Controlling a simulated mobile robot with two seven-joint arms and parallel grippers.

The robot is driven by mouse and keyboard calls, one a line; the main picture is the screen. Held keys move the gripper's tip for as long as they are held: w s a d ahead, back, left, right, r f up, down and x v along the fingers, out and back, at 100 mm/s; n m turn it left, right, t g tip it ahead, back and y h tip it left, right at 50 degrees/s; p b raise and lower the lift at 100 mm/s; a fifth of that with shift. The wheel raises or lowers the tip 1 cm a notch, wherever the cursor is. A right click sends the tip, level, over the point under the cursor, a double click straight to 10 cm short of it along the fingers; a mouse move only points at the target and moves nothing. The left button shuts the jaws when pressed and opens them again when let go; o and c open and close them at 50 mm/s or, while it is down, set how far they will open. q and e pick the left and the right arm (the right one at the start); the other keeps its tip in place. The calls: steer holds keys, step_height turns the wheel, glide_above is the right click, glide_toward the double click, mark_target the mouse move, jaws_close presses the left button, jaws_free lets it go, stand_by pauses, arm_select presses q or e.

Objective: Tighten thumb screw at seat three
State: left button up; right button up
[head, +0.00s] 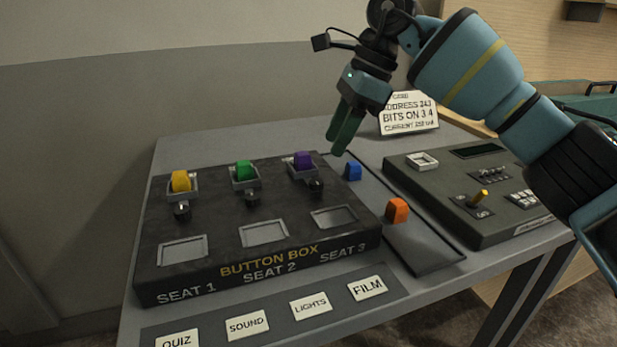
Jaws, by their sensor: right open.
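The black button box (215,282) sits on the grey table, with seats labelled 1 to 3 from left to right. At seat three a purple button (302,160) stands in a grey holder, with a dark thumb screw (316,186) just in front of it. Below them is an empty grey recess (334,217). My right gripper (341,146) hangs above and to the right of the purple button, fingers pointing down, open and touching nothing that I can see. How tight the screw is cannot be seen. My left gripper is not in view.
Yellow (181,181) and green (244,170) buttons stand at seats one and two. Blue (352,170) and orange (397,210) pieces are right of the box. Label cards (310,306) lie in front.

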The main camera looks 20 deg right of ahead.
mark_target(317, 181)
steer(key=b+x, duration=0.1)
steer(key=x, duration=0.5)
steer(key=shift+f, duration=0.4)
steer(key=shift+w+a+f, duration=0.1)
steer(key=shift+a+f, duration=0.15)
steer(key=shift+f, duration=0.25)
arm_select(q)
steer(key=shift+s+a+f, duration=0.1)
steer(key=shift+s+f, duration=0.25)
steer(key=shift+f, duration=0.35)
arm_select(e)
jaws_close()
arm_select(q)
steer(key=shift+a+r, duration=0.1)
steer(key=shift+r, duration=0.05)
